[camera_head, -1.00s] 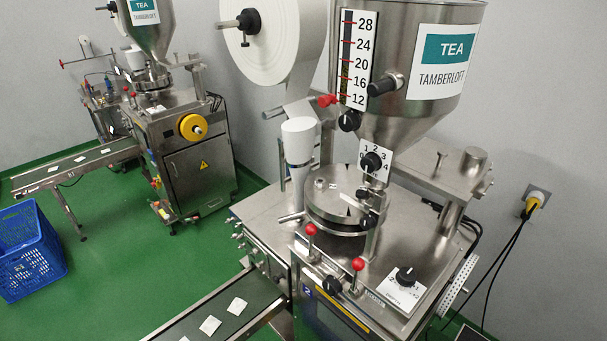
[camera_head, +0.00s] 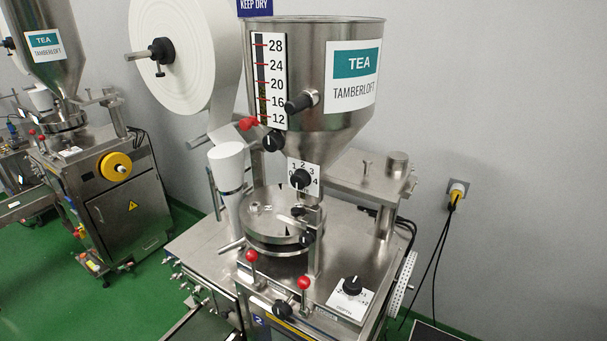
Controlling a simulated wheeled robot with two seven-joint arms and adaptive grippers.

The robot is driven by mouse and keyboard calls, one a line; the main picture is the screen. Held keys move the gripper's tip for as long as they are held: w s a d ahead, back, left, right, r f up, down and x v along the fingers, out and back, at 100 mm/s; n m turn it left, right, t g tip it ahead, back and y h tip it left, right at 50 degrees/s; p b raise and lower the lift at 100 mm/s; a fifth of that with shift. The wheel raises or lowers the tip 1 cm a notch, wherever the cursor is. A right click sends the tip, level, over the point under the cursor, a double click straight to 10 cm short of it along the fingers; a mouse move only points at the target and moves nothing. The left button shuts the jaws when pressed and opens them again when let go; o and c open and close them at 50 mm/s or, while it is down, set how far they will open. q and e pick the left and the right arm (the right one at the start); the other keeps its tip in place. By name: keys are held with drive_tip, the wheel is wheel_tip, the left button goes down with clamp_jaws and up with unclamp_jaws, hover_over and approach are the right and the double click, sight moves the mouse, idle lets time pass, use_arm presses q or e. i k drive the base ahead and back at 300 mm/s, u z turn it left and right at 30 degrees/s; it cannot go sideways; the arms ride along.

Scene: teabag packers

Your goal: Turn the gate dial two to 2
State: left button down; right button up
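The nearer tea machine stands in the middle of the view. Below its steel hopper (camera_head: 340,115) is a white dial plate with numbers from 0 to 4 and a black knob (camera_head: 302,179); the knob's exact pointing is too small to tell. Another black knob (camera_head: 352,286) sits on a tilted white plate at the machine's front right. A third black knob (camera_head: 273,141) is under the level scale. Which of these is gate dial two cannot be read here, though a blue "2" label (camera_head: 258,321) is on this machine's front. Neither gripper is in view.
Two red-ball levers (camera_head: 251,257) (camera_head: 303,283) rise at the machine's front edge. A white film roll (camera_head: 190,60) and a white cone (camera_head: 228,175) stand left of the hopper. A second tea machine (camera_head: 120,200) is farther left. Green floor (camera_head: 110,305) lies between them.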

sight(301, 180)
drive_tip(key=z, duration=0.75)
drive_tip(key=k, duration=1)
drive_tip(key=u, duration=1.2)
drive_tip(key=i, duration=0.5)
